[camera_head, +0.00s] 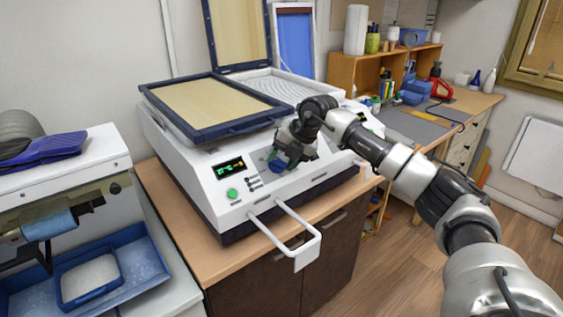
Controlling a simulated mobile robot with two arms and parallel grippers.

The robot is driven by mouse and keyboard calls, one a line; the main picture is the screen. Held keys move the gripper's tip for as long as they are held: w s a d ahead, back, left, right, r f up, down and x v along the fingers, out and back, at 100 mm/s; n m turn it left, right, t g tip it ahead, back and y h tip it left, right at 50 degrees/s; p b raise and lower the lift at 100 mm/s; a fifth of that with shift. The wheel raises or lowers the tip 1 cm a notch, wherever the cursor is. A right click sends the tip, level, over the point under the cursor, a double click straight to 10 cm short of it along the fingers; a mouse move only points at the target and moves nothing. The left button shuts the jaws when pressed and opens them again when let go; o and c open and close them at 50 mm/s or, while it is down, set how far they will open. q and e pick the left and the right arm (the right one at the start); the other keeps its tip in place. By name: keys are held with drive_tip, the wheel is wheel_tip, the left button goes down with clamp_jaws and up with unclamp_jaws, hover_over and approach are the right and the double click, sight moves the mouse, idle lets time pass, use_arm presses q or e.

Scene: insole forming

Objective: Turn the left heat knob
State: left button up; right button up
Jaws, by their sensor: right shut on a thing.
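The white forming machine (208,202) stands on a wooden-topped cabinet. Its front panel has a green-lit display (229,168) and a green button (232,193). Any other knob on the panel is hidden by my arm or cannot be made out. My left gripper is not in view.
A white handle bar (306,250) sticks out from the machine's front. A blue-framed tray (180,103) lies on top, with a raised lid (240,35) behind. A second machine (95,167) with blue trays stands at left. A workbench (465,108) is at right.

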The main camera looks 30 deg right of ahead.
drive_tip(key=m, duration=0.2)
drive_tip(key=m+t+y+b, duration=0.1)
drive_tip(key=m, duration=0.1)
drive_tip(key=shift+s+d+f, duration=0.1)
drive_tip(key=shift+s+d, duration=0.05)
drive_tip(key=m+t, duration=0.1)
drive_tip(key=m, duration=0.3)
drive_tip(key=shift+s, duration=0.1)
drive_tip(key=m+t, duration=0.1)
drive_tip(key=m, duration=0.1)
drive_tip(key=m+b, duration=0.1)
drive_tip(key=m, duration=0.1)
drive_tip(key=shift+s+f+t, duration=0.15)
drive_tip(key=shift+t, duration=0.25)
drive_tip(key=shift+m+t+b, duration=0.35)
drive_tip(key=shift+m+t, duration=0.35)
drive_tip(key=shift+m, duration=1.9)
drive_tip(key=shift+s+h, duration=0.1)
drive_tip(key=shift+h, duration=0.2)
drive_tip(key=o, duration=0.9)
drive_tip(key=shift+f, duration=0.1)
